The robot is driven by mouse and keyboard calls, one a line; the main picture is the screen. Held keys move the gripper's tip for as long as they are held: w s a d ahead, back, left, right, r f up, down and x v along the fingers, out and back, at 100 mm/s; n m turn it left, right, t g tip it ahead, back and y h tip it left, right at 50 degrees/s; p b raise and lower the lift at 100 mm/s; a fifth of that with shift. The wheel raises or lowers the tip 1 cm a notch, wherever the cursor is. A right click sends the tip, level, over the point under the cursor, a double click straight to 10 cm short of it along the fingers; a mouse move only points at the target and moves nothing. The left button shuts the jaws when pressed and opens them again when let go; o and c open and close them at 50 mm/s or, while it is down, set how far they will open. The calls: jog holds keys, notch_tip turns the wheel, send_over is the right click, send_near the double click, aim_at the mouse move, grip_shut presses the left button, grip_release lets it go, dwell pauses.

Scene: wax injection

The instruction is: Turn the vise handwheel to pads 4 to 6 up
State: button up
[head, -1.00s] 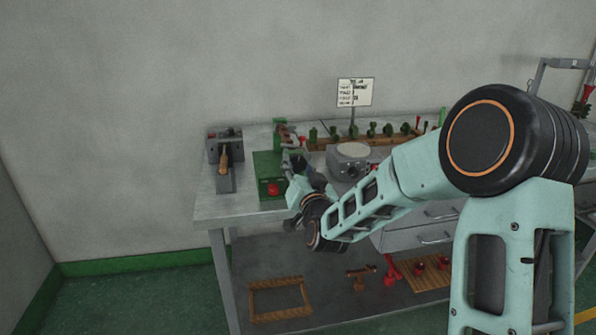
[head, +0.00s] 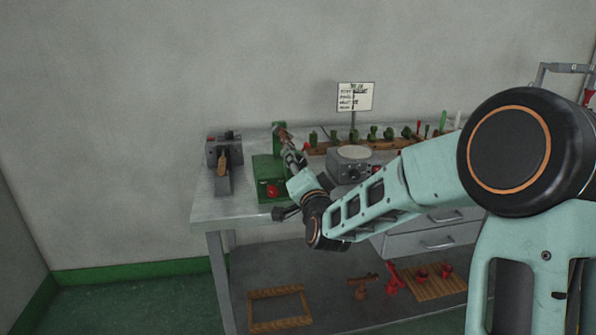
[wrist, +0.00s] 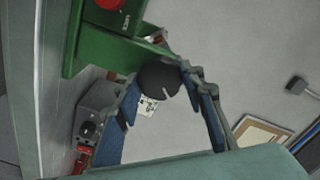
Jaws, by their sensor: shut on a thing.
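The green vise (head: 266,168) stands on the left part of the bench, with a red button on its base. Its green body also shows at the top of the wrist view (wrist: 92,45). The handwheel (wrist: 157,76) is a dark round knob with a short white mark toward its lower right. My gripper (wrist: 160,84) has its two blue-padded fingers on either side of the handwheel, shut on it. In the head view my gripper (head: 292,157) is at the vise's right side, and the handwheel cannot be made out there. I cannot read any pad numbers.
A grey machine with a dial (head: 350,165) stands right of the vise; it also shows in the wrist view (wrist: 95,112). A small grey device with a wooden handle (head: 223,160) is at the left. A sign (head: 355,97) and a row of green pieces are behind.

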jog(key=shift+m+b, duration=2.75)
jog(key=shift+m, duration=11.25)
jog(key=o, duration=1.2)
jog(key=shift+c, duration=0.2)
jog(key=shift+s, duration=0.1)
